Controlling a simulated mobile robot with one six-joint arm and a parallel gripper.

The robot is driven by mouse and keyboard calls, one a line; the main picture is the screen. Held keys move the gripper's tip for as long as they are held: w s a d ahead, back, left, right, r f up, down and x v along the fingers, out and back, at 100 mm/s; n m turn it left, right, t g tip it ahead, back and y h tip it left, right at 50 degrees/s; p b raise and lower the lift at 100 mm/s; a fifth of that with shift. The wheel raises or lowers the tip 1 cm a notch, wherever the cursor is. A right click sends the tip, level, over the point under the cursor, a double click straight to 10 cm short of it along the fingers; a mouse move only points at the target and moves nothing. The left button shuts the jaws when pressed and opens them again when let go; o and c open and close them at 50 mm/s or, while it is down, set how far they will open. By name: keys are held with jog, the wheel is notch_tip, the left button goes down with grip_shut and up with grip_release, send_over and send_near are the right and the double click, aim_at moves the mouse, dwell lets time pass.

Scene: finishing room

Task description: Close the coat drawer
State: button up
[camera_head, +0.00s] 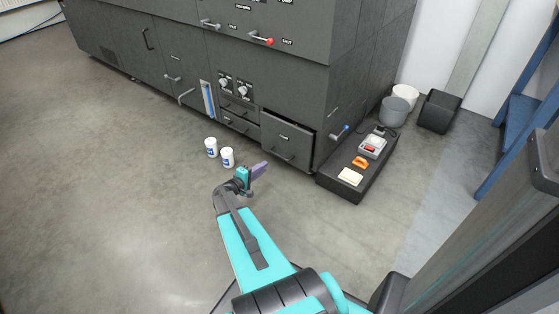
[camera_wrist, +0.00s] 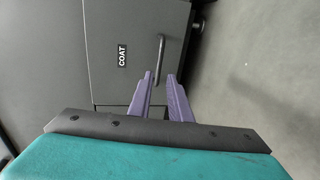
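The coat drawer (camera_head: 284,140) is the dark grey front at the lower right of the cabinet. It seems to stand slightly out, with a dark gap along its top edge. In the wrist view its front (camera_wrist: 110,75) carries a "COAT" label and a bar handle (camera_wrist: 160,58). My gripper (camera_head: 261,170) is in front of the drawer, low and to the left of its handle in the head view. In the wrist view the purple fingers (camera_wrist: 159,76) are apart, with nothing between them, and point at the handle. I cannot tell whether they touch it.
Two white jars (camera_head: 227,157) stand on the floor left of my gripper. A low black bench (camera_head: 340,187) with small items is right of the drawer. Grey and white buckets (camera_head: 394,111) and a black box (camera_head: 439,112) stand behind it. The floor in front is clear.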

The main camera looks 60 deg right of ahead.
aim_at(279, 156)
jog(key=shift+d, duration=0.15)
jog(key=b+x, duration=0.4)
jog(key=x, duration=0.9)
jog(key=shift+d+f, duration=0.1)
jog(key=shift+d, duration=0.15)
grip_shut()
